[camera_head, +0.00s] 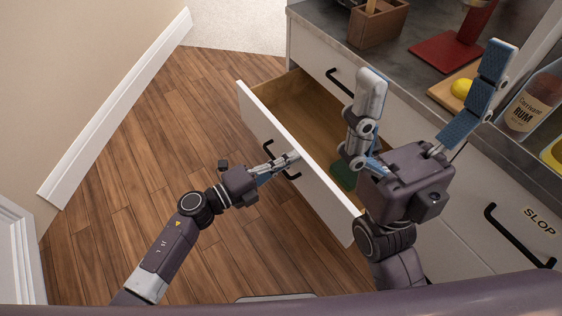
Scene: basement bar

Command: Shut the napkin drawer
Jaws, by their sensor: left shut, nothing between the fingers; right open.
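The napkin drawer (290,140) is pulled out from the cabinet, with its white front panel facing left and its wooden inside showing. A black handle (268,148) is on its front. A dark green thing (343,176) lies inside, partly hidden by my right arm. My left gripper (292,158) is shut and empty, with its fingertips at the drawer front beside the handle; I cannot tell if they touch. My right gripper (432,95) is open and empty, raised above the drawer's near end and the counter edge, its fingers spread wide.
The counter holds a wooden caddy (378,22), a red stand (447,50), a board with a lemon (461,88) and a rum bottle (530,105). A drawer labelled SLOP (500,205) is shut at the right. The wooden floor (150,130) left of the open drawer is clear.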

